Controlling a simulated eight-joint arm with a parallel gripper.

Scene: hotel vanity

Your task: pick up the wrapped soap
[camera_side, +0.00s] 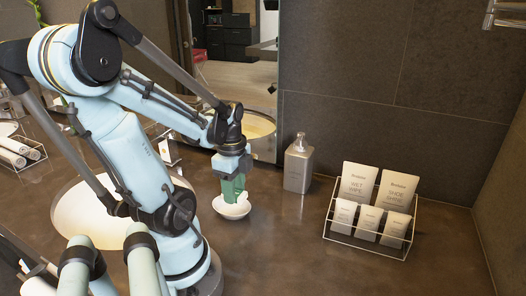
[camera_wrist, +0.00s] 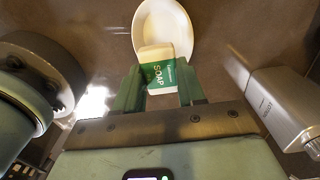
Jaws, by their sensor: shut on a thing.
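The wrapped soap (camera_wrist: 158,72) is a small white and green packet with "SOAP" printed on it. In the wrist view it sits between the two green fingers of my gripper (camera_wrist: 160,88), which is shut on it. A white oval dish (camera_wrist: 163,16) lies just beyond and under the soap in the wrist view. In the side view my gripper (camera_side: 233,188) points down at the white dish (camera_side: 231,209), and the soap is hard to make out there. I cannot tell whether the soap still touches the dish.
A grey pump dispenser (camera_side: 298,165) stands just right of the dish, close to my gripper. A wire rack (camera_side: 368,241) with several white packets is farther right. A white basin (camera_side: 75,215) is at left, and a mirror is behind. The front right counter is clear.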

